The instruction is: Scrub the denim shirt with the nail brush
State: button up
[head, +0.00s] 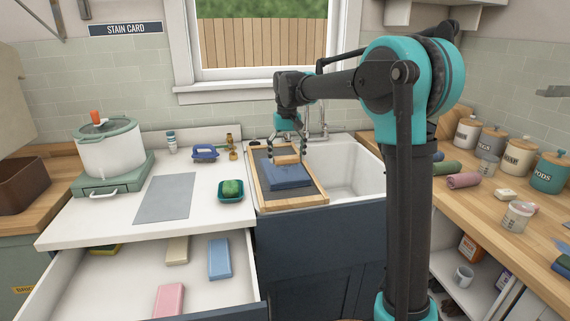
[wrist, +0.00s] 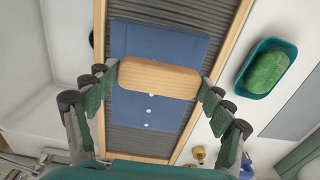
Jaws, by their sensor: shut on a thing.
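The denim shirt (head: 287,178) is a folded blue bundle lying on the wood-framed washboard (head: 316,188) over the sink. It also shows in the wrist view (wrist: 158,40), with small white buttons down its middle. The nail brush (wrist: 158,78) is a rounded pale wooden block. My gripper (head: 289,147) is shut on the brush by its two ends, above the shirt. The brush also shows in the head view (head: 287,159), over the far part of the shirt. Its bristles are hidden underneath, and I cannot tell whether they touch the cloth.
A green soap in a teal dish (head: 231,197) stands left of the washboard. A blue-handled brush (head: 205,152) and small brass pieces (head: 232,149) lie behind. An open drawer (head: 130,285) holds several colored blocks. The sink basin (head: 345,165) is open on the right.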

jog(key=shift+r, duration=2.2)
